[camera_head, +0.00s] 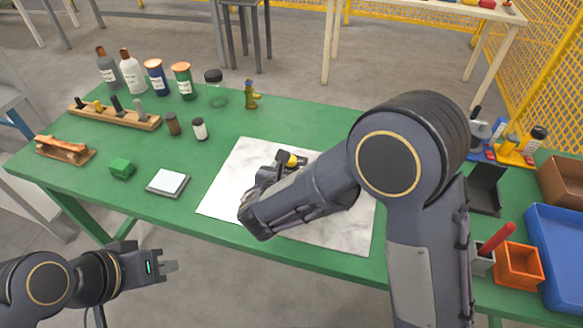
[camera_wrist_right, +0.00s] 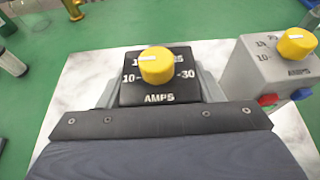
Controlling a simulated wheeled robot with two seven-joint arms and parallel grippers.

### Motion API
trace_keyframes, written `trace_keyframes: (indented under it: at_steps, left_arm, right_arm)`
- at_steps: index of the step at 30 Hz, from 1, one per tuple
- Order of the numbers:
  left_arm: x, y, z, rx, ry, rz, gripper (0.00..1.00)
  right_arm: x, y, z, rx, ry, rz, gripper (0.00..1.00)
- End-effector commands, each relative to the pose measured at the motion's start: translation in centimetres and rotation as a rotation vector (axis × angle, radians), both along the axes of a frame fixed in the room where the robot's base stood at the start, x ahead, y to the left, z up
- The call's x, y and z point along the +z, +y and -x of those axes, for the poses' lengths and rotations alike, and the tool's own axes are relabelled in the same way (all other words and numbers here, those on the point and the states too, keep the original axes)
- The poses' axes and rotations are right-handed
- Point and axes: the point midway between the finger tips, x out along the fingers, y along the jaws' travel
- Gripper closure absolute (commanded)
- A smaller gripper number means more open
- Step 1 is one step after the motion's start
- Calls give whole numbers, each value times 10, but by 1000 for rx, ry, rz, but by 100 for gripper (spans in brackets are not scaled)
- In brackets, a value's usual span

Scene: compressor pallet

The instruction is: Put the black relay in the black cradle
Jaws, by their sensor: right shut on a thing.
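The black relay (camera_wrist_right: 158,78) has a yellow knob on top and white dial markings with "AMPS". In the right wrist view it sits between the grey fingers of my right gripper (camera_wrist_right: 157,92), which is shut on it. In the head view this gripper (camera_head: 275,174) is over the white marbled mat, and my arm hides much of it. My left gripper (camera_head: 165,268) is empty in front of the table's near edge; its finger gap is unclear. A dark open holder (camera_head: 486,188) at the table's right, apparently the black cradle, is well away from both grippers.
A grey relay (camera_wrist_right: 276,66) with a yellow knob and red and blue parts stands close to the right of the black one. An orange bin (camera_head: 520,266) and a blue tray (camera_head: 558,245) are at the right. Bottles and a wooden rack (camera_head: 115,116) stand left.

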Motion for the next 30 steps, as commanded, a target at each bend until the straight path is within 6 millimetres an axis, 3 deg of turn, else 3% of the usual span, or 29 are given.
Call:
trace_keyframes:
  at_steps: [8,9,14,25,30]
  left_arm:
    - [-4,0,0,0,0,0,100]
    - [-5,0,0,0,0,0,100]
    - [-3,0,0,0,0,0,100]
    - [3,0,0,0,0,0,100]
    - [-2,0,0,0,0,0,100]
  right_arm:
    - [-3,0,0,0,-2,0,73]
    - [-3,0,0,0,0,0,39]
    - [-2,0,0,0,0,0,18]
    - [4,0,1,0,0,0,18]
    - [12,10,26,6,-1,-1,18]
